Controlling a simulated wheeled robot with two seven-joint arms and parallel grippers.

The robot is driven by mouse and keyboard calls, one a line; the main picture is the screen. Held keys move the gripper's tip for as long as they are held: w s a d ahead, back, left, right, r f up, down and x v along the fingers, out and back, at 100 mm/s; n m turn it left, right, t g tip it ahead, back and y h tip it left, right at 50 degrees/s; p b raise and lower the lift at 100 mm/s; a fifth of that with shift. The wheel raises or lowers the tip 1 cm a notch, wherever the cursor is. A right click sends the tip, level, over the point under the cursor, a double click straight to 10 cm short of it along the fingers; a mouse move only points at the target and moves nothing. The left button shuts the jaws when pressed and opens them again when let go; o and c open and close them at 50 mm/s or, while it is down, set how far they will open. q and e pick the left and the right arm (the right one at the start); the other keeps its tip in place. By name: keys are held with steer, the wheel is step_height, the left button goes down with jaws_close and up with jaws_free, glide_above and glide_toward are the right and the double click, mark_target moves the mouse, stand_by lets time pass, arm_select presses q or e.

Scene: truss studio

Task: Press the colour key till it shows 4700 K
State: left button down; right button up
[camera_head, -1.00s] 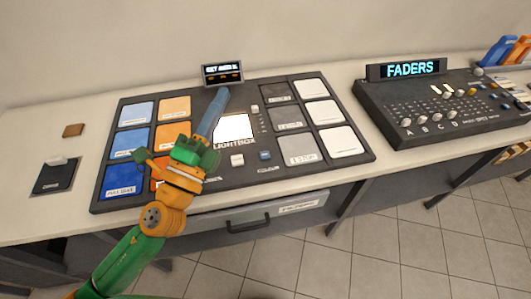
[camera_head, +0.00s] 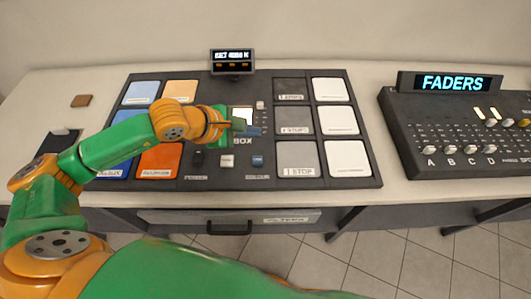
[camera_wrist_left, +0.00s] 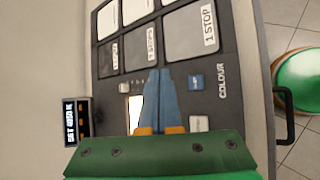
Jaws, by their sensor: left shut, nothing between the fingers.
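The colour key is a small blue key (camera_head: 257,160) low in the middle of the dark panel (camera_head: 220,182). In the left wrist view the blue key (camera_wrist_left: 196,82) sits beside the word COLOUR. A small display (camera_head: 232,61) stands at the panel's back edge; it shows SET and a K value whose digits are too blurred to read surely. My left gripper (camera_head: 255,131) is shut and empty over the panel, behind the key in the head view. In the left wrist view its blue fingers (camera_wrist_left: 158,72) lie left of the key, apart from it in the picture. My right gripper is not seen.
A white key (camera_head: 227,160) is left of the blue one. The lit window (camera_head: 242,114) is partly hidden by my gripper. Colour swatches fill the left, grey and white ones the right. The fader console (camera_head: 460,135) stands further right. A drawer handle (camera_head: 229,229) is below.

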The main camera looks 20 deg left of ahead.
mark_target(253, 161)
arm_select(q)
steer(key=f+b, duration=0.3)
steer(key=f, duration=0.1)
steer(key=f+b, duration=0.3)
steer(key=f, duration=0.1)
steer(key=shift+s+a+f, duration=0.1)
steer(key=shift+s+f, duration=0.1)
steer(key=shift+f, duration=0.2)
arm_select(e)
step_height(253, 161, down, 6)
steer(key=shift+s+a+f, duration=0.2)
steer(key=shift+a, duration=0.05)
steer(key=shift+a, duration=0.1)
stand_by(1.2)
arm_select(q)
steer(key=shift+f+b, duration=0.35)
steer(key=shift+b, duration=0.5)
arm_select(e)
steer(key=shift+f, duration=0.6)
arm_select(q)
steer(key=shift+f+b, duration=0.45)
steer(key=shift+b, duration=0.15)
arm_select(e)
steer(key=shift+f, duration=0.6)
arm_select(q)
steer(key=shift+r, duration=0.1)
steer(key=shift+r+p, duration=0.4)
steer(key=shift+r, duration=0.35)
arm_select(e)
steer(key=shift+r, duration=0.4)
